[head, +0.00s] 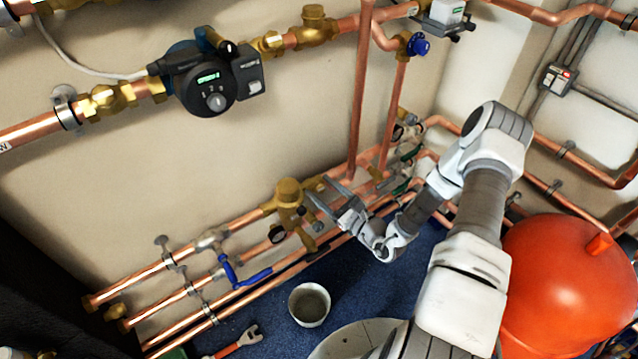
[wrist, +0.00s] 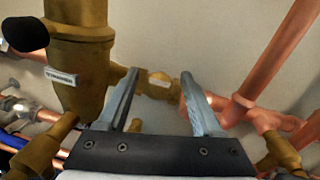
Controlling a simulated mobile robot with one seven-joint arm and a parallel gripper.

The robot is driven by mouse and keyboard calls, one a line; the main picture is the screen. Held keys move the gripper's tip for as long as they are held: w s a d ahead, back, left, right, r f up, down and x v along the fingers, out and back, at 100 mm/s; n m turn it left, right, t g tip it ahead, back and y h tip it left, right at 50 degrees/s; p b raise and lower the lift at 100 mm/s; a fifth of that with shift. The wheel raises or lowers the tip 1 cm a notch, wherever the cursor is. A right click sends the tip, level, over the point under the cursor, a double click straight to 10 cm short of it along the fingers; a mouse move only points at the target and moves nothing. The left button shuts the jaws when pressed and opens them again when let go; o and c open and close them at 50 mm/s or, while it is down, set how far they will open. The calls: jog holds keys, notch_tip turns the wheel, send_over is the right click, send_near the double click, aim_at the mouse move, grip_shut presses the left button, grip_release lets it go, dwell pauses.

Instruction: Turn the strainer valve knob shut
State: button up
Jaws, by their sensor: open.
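The brass strainer body (head: 289,194) stands on the upper copper pipe in the head view. In the wrist view the strainer (wrist: 80,60) fills the left side and carries a small label. A dark rounded knob (wrist: 25,33) sticks out at its upper left, apart from my fingers. A dark round part (head: 278,234) sits below the strainer in the head view, but I cannot tell whether it is that same knob. My gripper (head: 322,192) is open and empty, just right of the strainer; in the wrist view its fingers (wrist: 160,76) stand either side of a brass fitting (wrist: 158,84) behind them.
Copper pipes run along the wall, with a blue lever valve (head: 240,273) at lower left. Vertical pipes (head: 360,90) rise close right of my gripper. A bucket (head: 309,304) and a red-handled wrench (head: 238,340) are on the blue floor. A red tank (head: 555,290) stands right.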

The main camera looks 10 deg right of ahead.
jog(key=shift+w+a, duration=0.15)
jog(key=shift+w, duration=0.05)
grip_shut()
dwell(0.4)
